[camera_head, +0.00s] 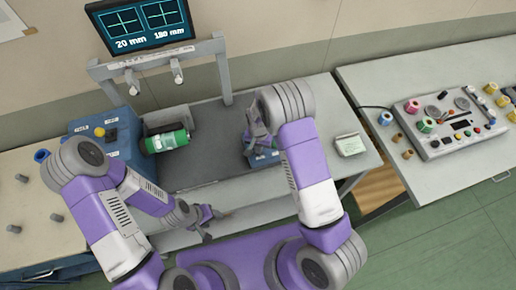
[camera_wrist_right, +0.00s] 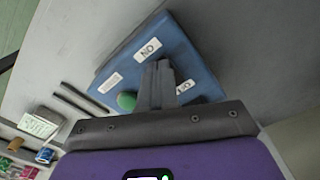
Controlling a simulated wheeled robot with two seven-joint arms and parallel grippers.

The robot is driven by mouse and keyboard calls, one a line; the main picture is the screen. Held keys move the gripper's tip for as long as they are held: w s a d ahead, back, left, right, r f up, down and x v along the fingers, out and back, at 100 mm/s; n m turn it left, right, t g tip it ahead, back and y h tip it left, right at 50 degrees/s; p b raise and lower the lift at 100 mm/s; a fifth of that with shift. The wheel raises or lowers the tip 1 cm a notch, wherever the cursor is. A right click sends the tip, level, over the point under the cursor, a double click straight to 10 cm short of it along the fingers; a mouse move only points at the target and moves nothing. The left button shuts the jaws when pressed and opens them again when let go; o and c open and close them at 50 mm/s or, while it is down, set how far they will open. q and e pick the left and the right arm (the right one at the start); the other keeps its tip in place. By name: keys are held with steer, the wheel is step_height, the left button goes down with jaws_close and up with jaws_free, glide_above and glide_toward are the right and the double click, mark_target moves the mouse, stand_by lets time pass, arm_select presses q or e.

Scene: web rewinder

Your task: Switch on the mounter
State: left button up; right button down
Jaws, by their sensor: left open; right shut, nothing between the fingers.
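A blue control box (camera_wrist_right: 165,35) with white labels, one reading "NO" in this upside-down-looking view, and a green button (camera_wrist_right: 126,101) fills the middle of the right wrist view. In the head view the box (camera_head: 264,160) sits on the grey bench (camera_head: 215,165), largely hidden by my right arm. My right gripper (camera_wrist_right: 158,68) is shut and empty, in front of the box, with the green button beside its fingers; contact cannot be told. It also shows in the head view (camera_head: 256,143). My left gripper (camera_head: 208,222) is open and empty near the bench's front edge. The monitor (camera_head: 145,20) is lit, showing two crosses, "20 mm" and "180 mm".
A blue machine block (camera_head: 100,130) with a yellow knob and a green roll (camera_head: 168,141) stand at the bench's left. A grey frame (camera_head: 224,70) carries the monitor. A pale pad (camera_head: 350,145) lies at right. Another table (camera_head: 440,180) holds a panel and small spools.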

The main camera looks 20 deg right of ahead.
arm_select(q)
step_height(320, 180, up, 4)
steer(key=p, duration=0.4)
steer(key=shift+r, duration=0.2)
arm_select(e)
step_height(320, 180, up, 7)
steer(key=shift+f, duration=0.15)
